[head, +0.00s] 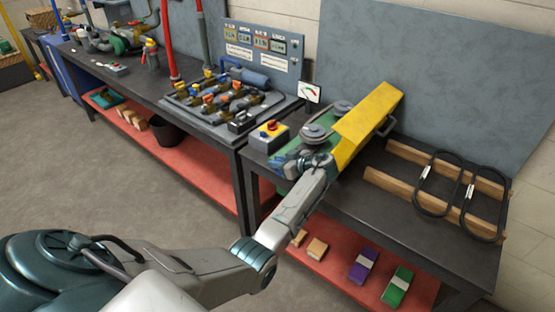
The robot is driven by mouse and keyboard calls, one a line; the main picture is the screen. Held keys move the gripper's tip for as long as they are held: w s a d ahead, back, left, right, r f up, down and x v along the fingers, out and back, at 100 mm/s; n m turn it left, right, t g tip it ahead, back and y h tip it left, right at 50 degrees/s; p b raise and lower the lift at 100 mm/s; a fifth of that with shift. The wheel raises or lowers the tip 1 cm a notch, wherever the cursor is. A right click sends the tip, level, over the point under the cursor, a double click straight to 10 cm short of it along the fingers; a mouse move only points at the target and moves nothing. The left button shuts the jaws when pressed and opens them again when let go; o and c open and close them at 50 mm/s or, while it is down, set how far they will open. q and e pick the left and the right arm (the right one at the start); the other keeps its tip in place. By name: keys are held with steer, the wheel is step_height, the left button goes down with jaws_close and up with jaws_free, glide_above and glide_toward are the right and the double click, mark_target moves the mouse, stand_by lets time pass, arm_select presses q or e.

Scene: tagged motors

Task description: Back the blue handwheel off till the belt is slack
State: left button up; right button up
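A green-based machine with grey pulleys (316,132) stands at the left end of the near bench. A yellow guard (367,124) is beside the pulleys and covers part of the machine. My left gripper (291,165) is at the machine's front, just below the pulleys. Small grey and bluish parts there overlap, so I cannot make out the blue handwheel or whether the gripper touches it. The finger opening is not clear. The belt on the pulleys cannot be made out clearly. My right gripper is not in view.
A control box (269,136) with a red button stands left of the machine. A small gauge card (309,92) is behind it. Black loop belts (424,186) lie on wooden rails at right. Purple (363,265) and green (397,286) boxes are on the red lower shelf.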

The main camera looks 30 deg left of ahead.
arm_select(q)
steer(key=shift+a+f, duration=0.1)
steer(key=shift+a, duration=0.1)
steer(key=shift+c, duration=0.2)
jaws_close()
steer(key=shift+h, duration=0.3)
